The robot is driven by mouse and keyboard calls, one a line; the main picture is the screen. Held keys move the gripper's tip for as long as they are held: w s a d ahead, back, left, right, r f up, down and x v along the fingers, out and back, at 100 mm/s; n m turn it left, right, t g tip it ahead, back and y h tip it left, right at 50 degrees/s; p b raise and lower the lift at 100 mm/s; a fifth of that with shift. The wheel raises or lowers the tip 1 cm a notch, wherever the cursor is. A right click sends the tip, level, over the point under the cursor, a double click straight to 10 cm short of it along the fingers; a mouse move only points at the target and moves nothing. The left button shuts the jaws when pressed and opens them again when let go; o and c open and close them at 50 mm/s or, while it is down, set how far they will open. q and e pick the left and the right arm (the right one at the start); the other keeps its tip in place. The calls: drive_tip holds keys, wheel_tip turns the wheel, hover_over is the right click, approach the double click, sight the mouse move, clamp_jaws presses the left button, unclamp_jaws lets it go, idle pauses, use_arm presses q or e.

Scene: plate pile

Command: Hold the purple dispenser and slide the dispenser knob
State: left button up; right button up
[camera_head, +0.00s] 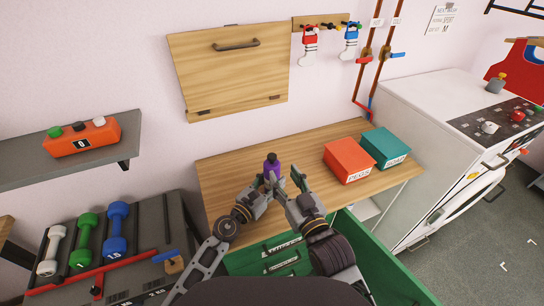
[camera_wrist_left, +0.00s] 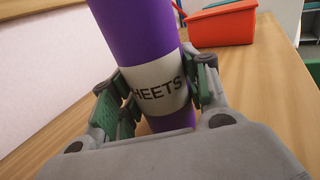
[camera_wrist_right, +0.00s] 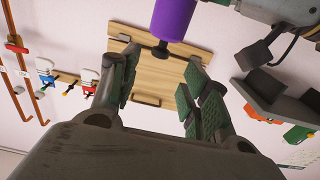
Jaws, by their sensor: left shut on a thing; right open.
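My left gripper (camera_head: 268,183) is shut around the dispenser at the label, a finger on each side (camera_wrist_left: 158,92). The dark dispenser knob (camera_wrist_right: 160,49) shows at the purple end of the dispenser in the right wrist view. My right gripper (camera_head: 296,178) is open and empty, just right of the dispenser. Its fingers (camera_wrist_right: 161,62) spread to both sides of the knob in that picture; contact cannot be told.
A red box (camera_head: 349,160) and a teal box (camera_head: 386,147) stand right of the dispenser on the table. A wooden panel with a handle (camera_head: 230,72) is on the wall behind. Open green drawers (camera_head: 385,275) lie below the table's front.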

sight(274, 160)
drive_tip(key=shift+x, duration=4.85)
drive_tip(key=shift+r, duration=0.1)
clamp_jaws()
